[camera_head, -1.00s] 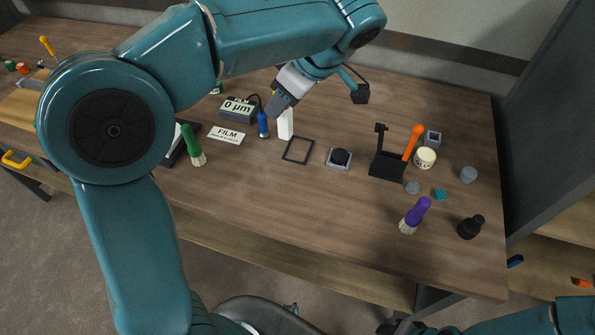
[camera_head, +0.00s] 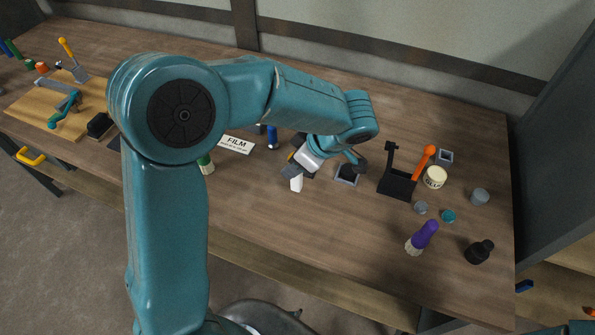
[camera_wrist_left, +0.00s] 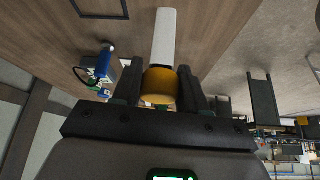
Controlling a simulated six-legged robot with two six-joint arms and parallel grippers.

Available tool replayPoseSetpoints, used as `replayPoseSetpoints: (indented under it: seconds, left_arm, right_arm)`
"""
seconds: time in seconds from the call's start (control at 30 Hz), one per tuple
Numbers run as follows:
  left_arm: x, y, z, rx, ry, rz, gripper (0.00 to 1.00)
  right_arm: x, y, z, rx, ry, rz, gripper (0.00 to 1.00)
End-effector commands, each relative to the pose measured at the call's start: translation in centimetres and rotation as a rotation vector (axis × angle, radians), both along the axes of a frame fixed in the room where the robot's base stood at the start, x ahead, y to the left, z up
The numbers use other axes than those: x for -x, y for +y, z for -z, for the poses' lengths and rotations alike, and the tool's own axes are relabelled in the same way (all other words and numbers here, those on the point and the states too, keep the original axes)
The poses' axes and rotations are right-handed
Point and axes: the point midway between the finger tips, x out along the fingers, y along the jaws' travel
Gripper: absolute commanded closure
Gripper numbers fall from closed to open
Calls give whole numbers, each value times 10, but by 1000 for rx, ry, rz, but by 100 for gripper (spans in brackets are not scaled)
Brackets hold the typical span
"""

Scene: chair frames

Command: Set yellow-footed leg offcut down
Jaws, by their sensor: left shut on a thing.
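My left gripper (camera_head: 296,171) is shut on the leg offcut. The offcut's pale white shaft (camera_head: 297,184) sticks out below the fingers over the middle of the bench. In the left wrist view the offcut (camera_wrist_left: 164,38) extends away from the fingers, with its yellow foot (camera_wrist_left: 159,88) between them. The white end points toward the wooden top; I cannot tell whether it touches. My right gripper is out of view.
A black holder (camera_head: 397,185) with an orange tool is further right. A blue tool (camera_head: 272,138) and FILM card (camera_head: 237,144) lie left. Bench (camera_head: 320,222) in front is clear.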

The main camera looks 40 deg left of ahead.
Motion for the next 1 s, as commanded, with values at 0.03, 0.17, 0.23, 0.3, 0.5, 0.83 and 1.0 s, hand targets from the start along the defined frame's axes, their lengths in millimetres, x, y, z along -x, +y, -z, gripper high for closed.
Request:
replayPoseSetpoints:
  seconds: [0.03,0.17,0.23,0.3,0.5,0.83,1.0]
  left_arm:
    - [0,0,6,0,4,0,100]
    - [-1,0,28,0,6,1,100]
    - [-1,0,37,-1,4,1,100]
    - [-2,0,42,0,2,1,100]
    - [-2,0,43,1,0,1,100]
    - [-2,0,45,0,0,1,32]
    - [-2,0,45,0,0,1,32]
  right_arm:
    - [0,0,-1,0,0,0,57]
    - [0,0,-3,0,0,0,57]
    - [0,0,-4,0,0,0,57]
    - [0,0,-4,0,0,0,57]
    - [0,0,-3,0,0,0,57]
    - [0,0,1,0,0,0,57]
    - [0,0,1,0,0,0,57]
